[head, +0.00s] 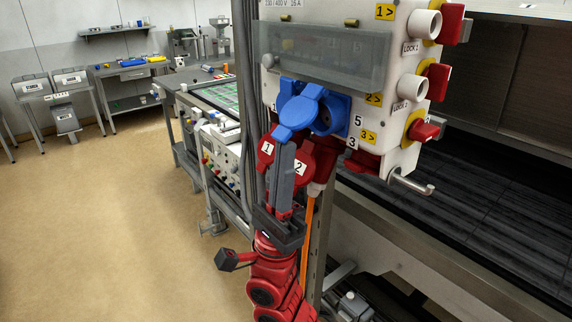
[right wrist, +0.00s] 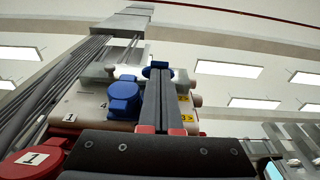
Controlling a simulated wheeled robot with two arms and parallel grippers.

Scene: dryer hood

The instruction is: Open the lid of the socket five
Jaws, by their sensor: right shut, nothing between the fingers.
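Blue socket five (head: 338,112) sits on the front of the white power box, left of the label 5. Its round blue lid (head: 309,101) appears to stand out from the box toward the left; I cannot tell exactly how far it is open. My right gripper (head: 284,140) points upward just below the blue lids, its long grey fingers together and empty. The fingers cover part of the blue parts. In the right wrist view, a blue lid (right wrist: 124,98) is left of the fingers and another blue part (right wrist: 156,70) shows behind their tips. My left gripper is out of view.
Red sockets labelled 1 (head: 266,150) and 2 (head: 303,158) are close around my right gripper. The floor at left is clear.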

